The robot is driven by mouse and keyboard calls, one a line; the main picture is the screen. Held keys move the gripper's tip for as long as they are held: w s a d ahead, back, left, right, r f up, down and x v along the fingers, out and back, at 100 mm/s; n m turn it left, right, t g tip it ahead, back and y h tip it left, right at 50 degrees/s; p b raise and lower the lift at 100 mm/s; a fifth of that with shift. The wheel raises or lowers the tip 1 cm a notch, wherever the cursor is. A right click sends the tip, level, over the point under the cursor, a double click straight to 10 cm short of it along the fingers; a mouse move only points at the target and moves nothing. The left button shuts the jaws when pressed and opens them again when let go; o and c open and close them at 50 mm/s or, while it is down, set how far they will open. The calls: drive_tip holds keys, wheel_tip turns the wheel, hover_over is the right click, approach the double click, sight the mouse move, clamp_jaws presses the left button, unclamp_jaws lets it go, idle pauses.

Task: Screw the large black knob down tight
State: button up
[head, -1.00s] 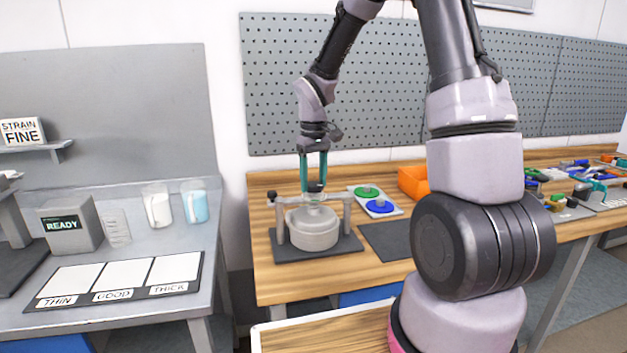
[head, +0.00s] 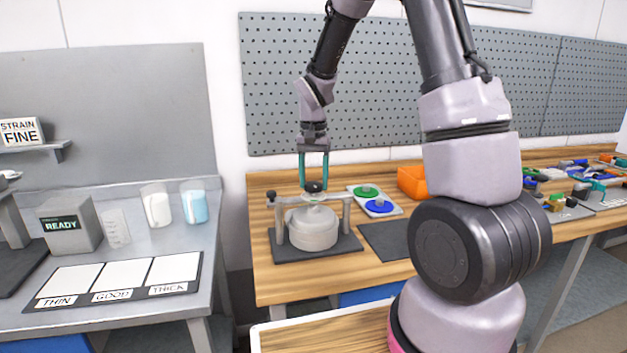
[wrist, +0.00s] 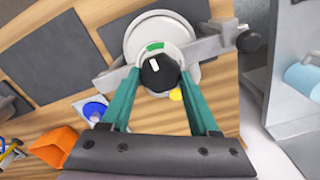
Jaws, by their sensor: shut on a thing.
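The large black knob (head: 314,187) sits on top of the clamp bar (head: 336,197) above a grey lidded drum (head: 312,229). In the wrist view the knob (wrist: 159,72) is round and black with a white pointer mark. My gripper (head: 314,184) points straight down over it, with one green finger on each side. In the wrist view the gripper (wrist: 157,80) is shut on the knob. A smaller dark knob (head: 271,195) is at the left end of the bar. The drum stands on a dark base plate (head: 345,247).
A pale tray with a green disc (head: 367,191) and a blue disc (head: 380,207) lies right of the drum, with an orange bin (head: 412,182) behind. A dark mat (head: 385,240) lies bare beside it.

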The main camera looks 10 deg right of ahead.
sight(314, 184)
drive_tip(key=shift+r+m, duration=0.15)
drive_tip(key=shift+m, duration=0.35)
drive_tip(key=o, duration=1.4)
wheel_tip(314, 184, up, 11)
drive_tip(key=shift+f, duration=0.15)
